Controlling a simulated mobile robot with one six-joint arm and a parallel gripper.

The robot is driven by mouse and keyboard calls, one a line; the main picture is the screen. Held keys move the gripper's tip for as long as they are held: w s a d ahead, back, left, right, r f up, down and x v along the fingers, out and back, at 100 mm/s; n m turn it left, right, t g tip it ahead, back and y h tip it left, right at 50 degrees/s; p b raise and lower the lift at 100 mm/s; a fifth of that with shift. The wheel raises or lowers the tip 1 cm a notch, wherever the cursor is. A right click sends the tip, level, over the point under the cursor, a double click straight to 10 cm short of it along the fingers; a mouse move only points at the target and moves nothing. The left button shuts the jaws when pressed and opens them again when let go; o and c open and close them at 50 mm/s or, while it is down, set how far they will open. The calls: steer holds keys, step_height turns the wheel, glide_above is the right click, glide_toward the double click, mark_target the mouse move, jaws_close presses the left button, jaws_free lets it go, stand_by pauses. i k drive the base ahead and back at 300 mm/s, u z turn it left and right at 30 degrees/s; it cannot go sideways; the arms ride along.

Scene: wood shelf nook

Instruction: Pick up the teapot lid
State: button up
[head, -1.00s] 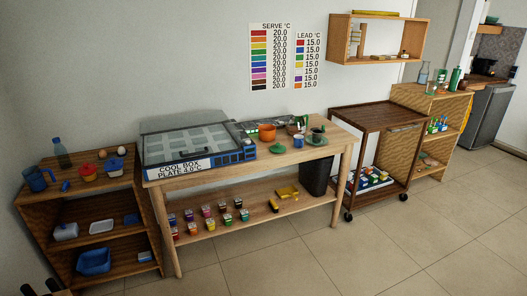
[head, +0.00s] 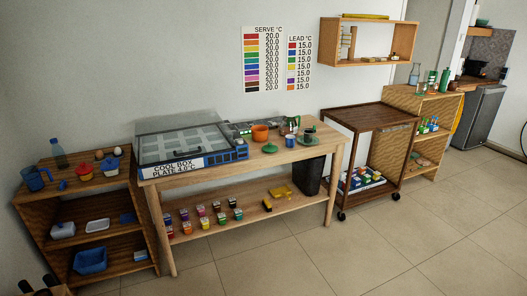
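A small green, lid-like dome with a knob (head: 269,148) lies on the wooden workbench (head: 205,177), in front of an orange pot (head: 260,133). It looks like the teapot lid, but it is small at this distance. A dark green vessel (head: 308,135) stands to its right near the bench's right end. Whether that vessel or the orange pot is the teapot I cannot tell. My gripper is not in view.
A cool box (head: 190,145) fills the bench's left half. Small coloured pots (head: 203,217) stand on the lower shelf. A low shelf (head: 85,205) is at left, a dark trolley (head: 365,120) at right. Dark upright shapes (head: 49,282) show bottom left. Floor in front is clear.

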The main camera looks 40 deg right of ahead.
mark_target(268, 148)
steer(key=i, duration=1)
steer(key=u, duration=0.05)
